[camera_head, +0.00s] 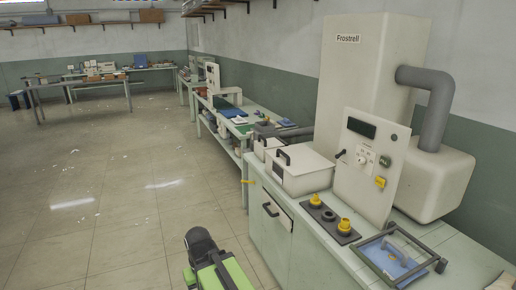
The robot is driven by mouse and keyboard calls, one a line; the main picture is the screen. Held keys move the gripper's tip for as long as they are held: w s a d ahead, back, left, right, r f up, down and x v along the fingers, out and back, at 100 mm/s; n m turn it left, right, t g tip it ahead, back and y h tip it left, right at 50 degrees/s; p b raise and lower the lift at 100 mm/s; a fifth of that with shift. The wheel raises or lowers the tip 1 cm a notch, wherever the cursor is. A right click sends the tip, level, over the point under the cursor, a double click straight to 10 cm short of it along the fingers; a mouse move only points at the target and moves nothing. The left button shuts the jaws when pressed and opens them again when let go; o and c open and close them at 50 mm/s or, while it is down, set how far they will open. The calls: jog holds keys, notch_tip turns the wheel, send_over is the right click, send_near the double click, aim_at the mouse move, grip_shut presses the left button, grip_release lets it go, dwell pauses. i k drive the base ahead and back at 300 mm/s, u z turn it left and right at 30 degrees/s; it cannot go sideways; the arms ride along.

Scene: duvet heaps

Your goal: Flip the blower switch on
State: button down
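A cream machine labelled Frostrell (370,65) stands on the bench at the right, with a thick grey pipe (438,95) running down to a rounded cream housing (430,183). Its slanted control panel (358,195) carries a dark display (361,127), a round white dial (362,157), a small dark green knob (385,161) and a yellow switch-like part (380,182). The labels are too small to read, so I cannot tell which control is the blower switch or its position. Green and black parts of my arm show at the bottom; my gripper cannot be made out.
The bench holds a white lidded box (300,175), a dark plate with two yellow fittings (328,217) and a framed blue tray (390,259). A black handle (271,209) and a yellow part (247,182) stick out from the bench front. The floor at left is open.

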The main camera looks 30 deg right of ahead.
aim_at(337, 156)
jog(key=u, duration=0.3)
jog(key=i, duration=2.3)
jog(key=z, duration=0.85)
jog(key=i, duration=1.3)
jog(key=z, duration=0.8)
jog(key=k, duration=0.8)
jog(key=z, duration=0.4)
jog(key=i, duration=0.85)
jog(key=u, duration=0.25)
